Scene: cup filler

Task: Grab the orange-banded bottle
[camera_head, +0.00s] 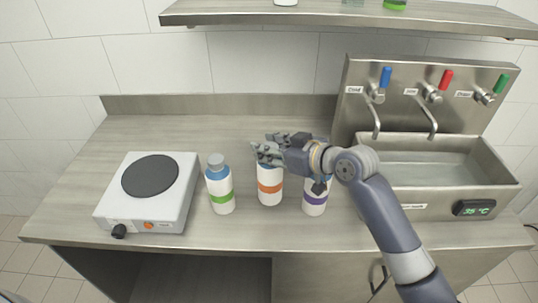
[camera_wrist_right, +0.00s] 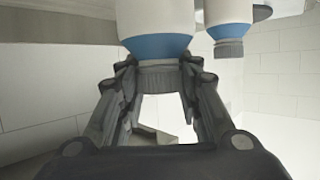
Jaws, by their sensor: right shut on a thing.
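The orange-banded bottle (camera_head: 270,188) stands upright on the counter, white with a blue shoulder, between a green-banded bottle (camera_head: 220,190) and a purple-banded bottle (camera_head: 314,200). My right gripper (camera_head: 268,152) is at its top from the right and hides its cap in the head view. In the right wrist view, my right gripper's fingers (camera_wrist_right: 158,75) are closed around the grey cap of a bottle with a blue shoulder (camera_wrist_right: 156,45). Another bottle (camera_wrist_right: 229,30) stands beside it there. The color bands are not seen in the wrist view. My left gripper is not in view.
A hot plate (camera_head: 150,195) sits on the left of the counter. A sink (camera_head: 440,170) with several taps is on the right. A shelf (camera_head: 330,12) runs along the wall above. The counter behind the bottles is clear.

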